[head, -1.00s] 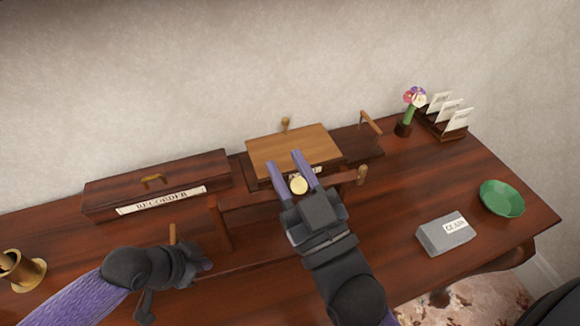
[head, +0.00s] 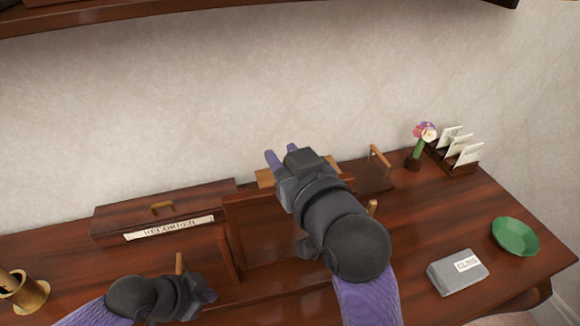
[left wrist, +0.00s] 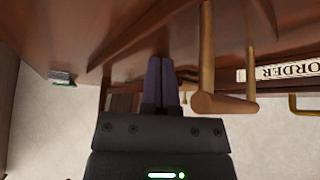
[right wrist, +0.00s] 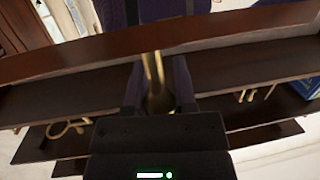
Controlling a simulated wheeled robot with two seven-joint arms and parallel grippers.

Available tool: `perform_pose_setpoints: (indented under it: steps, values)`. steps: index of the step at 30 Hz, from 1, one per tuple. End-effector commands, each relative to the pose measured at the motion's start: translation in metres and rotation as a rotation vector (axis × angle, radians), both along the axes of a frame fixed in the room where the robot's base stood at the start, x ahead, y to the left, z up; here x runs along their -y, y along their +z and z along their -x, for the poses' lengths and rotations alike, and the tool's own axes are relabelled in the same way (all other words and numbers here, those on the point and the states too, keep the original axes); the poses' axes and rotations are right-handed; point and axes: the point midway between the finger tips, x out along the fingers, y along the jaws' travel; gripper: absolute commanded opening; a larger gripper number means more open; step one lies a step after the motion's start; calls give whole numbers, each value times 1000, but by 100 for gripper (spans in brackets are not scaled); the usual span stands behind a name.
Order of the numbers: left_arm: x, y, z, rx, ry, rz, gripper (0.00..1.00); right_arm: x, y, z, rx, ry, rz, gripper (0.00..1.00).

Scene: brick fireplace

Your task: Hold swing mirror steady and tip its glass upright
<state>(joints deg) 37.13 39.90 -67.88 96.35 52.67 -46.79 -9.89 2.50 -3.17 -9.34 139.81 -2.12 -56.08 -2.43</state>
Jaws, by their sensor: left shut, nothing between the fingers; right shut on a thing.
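The swing mirror's reddish-brown frame (head: 232,215) stands raised from the desk, left of my right arm. The panel inside it (head: 268,235) is reddish brown, and its right part is hidden behind my arm. A dark post (head: 230,258) stands at its left and a light wooden knob (head: 373,208) shows at its right. My right gripper (head: 278,160) is up at the frame's top, shut on a brass tab (right wrist: 155,80) at a wooden edge (right wrist: 60,52). My left gripper (head: 212,290) is shut and empty, low beside a wooden peg (head: 179,263); its closed fingers (left wrist: 163,75) touch no peg visibly.
A RECORDER box (head: 110,224) lies at the back left, a brass pot (head: 30,292) at far left. A flower vase (head: 413,162) and letter rack (head: 455,160) stand back right. A grey box (head: 445,272) and green bowl (head: 515,237) lie on the right.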

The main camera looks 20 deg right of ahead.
Motion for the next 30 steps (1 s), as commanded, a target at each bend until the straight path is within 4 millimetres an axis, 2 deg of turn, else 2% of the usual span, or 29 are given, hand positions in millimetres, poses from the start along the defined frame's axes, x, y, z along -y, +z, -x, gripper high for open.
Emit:
perform_pose_setpoints:
  steps: [6, 19, 20, 24, 30]
  values:
    - [-1, -4, 3, -11, 1, -5, 0, 1, -2, -7, -50, -1, -1, 0]
    - [-1, -4, 2, -10, 1, -6, 0, 1, -3, -8, -62, -1, -1, 0]
    - [-1, -4, 2, -10, 1, -6, 0, 1, -3, -8, -61, -1, -2, 40]
    - [-1, -4, 2, -9, 1, -5, 0, 1, -3, -8, -60, -1, -2, 70]
    - [-1, -4, 2, -9, 0, -5, 0, 1, -2, -8, -58, -1, -2, 70]
